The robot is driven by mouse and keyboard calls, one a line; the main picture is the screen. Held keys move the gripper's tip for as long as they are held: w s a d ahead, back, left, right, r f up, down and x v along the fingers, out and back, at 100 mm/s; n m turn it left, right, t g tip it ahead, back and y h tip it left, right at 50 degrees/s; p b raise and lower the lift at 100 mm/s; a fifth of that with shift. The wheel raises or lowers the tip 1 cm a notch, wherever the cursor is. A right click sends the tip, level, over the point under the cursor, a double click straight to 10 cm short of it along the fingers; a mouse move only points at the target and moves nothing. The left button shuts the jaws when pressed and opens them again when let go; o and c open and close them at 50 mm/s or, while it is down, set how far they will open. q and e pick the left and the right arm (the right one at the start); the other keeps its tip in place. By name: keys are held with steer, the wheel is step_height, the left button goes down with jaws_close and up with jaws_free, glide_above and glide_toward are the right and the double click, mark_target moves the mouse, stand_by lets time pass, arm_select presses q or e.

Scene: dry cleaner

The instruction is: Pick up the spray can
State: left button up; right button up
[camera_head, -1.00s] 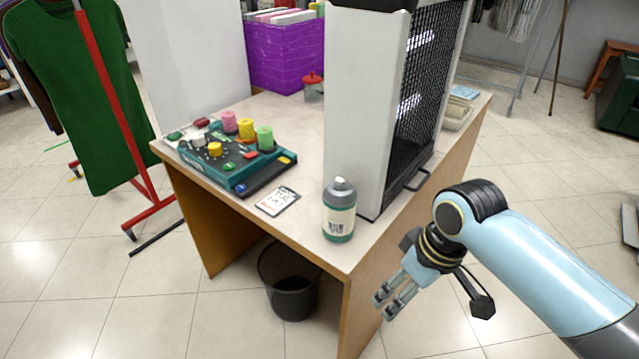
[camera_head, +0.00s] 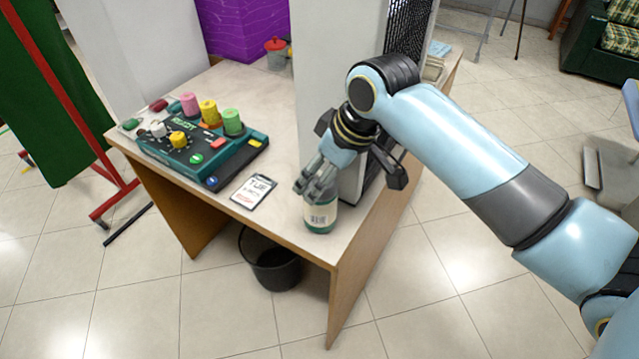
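The spray can (camera_head: 321,216) is a green and white cylinder with a label. It stands upright near the front right corner of the table (camera_head: 290,228). My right gripper (camera_head: 318,190) is over the can's upper part, and its fingers hide the can's grey top. I cannot tell whether the fingers are around the can or just in front of it, or whether they touch it. My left gripper is not in view.
A tall white unit with a black mesh side (camera_head: 405,40) stands right behind the can. A black bin (camera_head: 270,262) is under the table.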

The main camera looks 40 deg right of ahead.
steer(key=x, duration=0.5)
steer(key=shift+a, duration=0.15)
steer(key=shift+r, duration=0.1)
steer(key=shift+c, duration=0.2)
steer(key=c, duration=1.1)
